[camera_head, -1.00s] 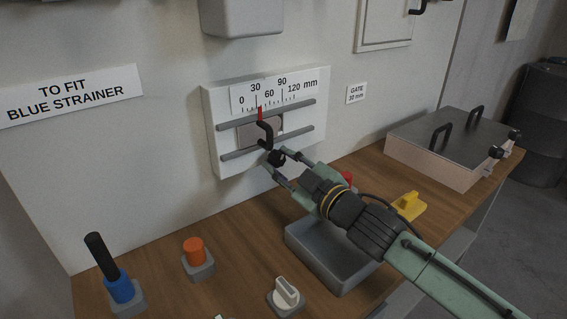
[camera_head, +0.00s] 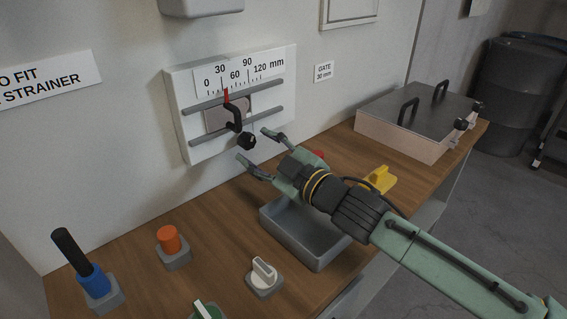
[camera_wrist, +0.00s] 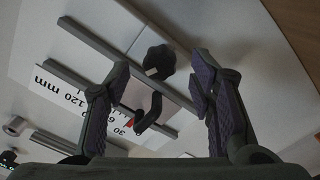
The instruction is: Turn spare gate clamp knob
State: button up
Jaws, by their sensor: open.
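A white gate panel (camera_head: 187,114) on the wall carries a 0–120 mm scale, two grey rails and a sliding plate. A red pointer (camera_head: 226,95) stands near the 30 mark; the exact reading is too small to tell. A black bent handle (camera_head: 233,114) is on the plate, with the black lobed clamp knob (camera_head: 246,142) below it. My gripper (camera_head: 255,146) is open and empty, its fingers spread either side of the knob and a little back from it. In the wrist view the knob (camera_wrist: 159,61) shows between the fingers, apart from both.
Below my gripper lies a grey tray (camera_head: 283,231) on the wooden bench. A yellow part (camera_head: 379,179), a white knob (camera_head: 263,272), an orange knob (camera_head: 168,239) and a blue-based handle (camera_head: 94,282) stand around. A lidded box (camera_head: 400,140) is at right.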

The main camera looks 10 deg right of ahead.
jog(key=v, duration=0.9)
jog(key=shift+s+d, duration=0.15)
jog(key=shift+s, duration=0.1)
